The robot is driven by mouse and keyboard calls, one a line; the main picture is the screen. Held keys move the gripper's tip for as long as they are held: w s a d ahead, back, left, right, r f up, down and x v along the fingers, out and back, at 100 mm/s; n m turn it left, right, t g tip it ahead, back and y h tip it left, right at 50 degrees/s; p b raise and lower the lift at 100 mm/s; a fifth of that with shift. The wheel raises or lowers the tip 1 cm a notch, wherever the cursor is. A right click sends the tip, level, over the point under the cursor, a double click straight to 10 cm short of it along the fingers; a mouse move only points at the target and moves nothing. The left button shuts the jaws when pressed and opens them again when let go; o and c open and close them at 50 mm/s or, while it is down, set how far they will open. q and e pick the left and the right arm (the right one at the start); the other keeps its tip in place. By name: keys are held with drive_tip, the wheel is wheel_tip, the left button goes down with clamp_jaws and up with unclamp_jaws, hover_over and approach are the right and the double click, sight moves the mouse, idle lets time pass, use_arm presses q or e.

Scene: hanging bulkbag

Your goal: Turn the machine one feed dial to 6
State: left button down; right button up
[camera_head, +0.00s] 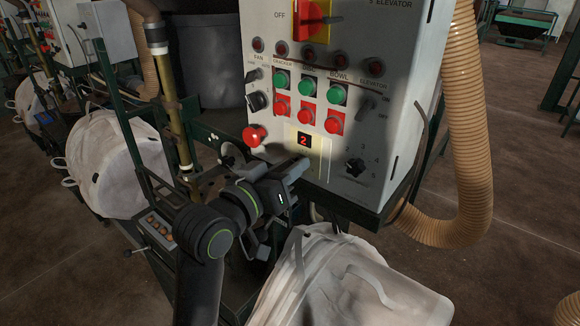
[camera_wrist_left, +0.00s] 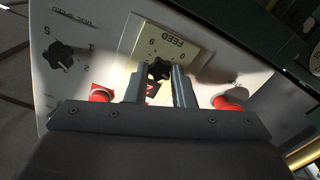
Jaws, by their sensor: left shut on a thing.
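The black feed dial (camera_wrist_left: 158,69) sits on a pale plate marked FEED, which appears upside down in the left wrist view. The pointer's exact setting cannot be told. In the head view my left gripper (camera_head: 300,170) reaches the lower front of the white control box (camera_head: 390,95) and hides the dial. A lit panel with a red digit 2 (camera_head: 303,141) is just above. My right gripper is not in view.
Another black knob (camera_head: 355,167) with numbers is right of the feed dial. A red mushroom button (camera_head: 254,136) and several green and red buttons are nearby. A beige hose (camera_head: 470,120) hangs at the right. A white bulk bag (camera_head: 350,285) is below the box.

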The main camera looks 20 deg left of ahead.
use_arm(q)
drive_tip(key=shift+m, duration=0.3)
drive_tip(key=shift+m+b, duration=3.85)
drive_tip(key=shift+m, duration=7.75)
drive_tip(key=c, duration=1.2)
unclamp_jaws()
drive_tip(key=shift+d, duration=0.1)
drive_tip(key=shift+c, duration=0.2)
drive_tip(key=shift+f, duration=0.1)
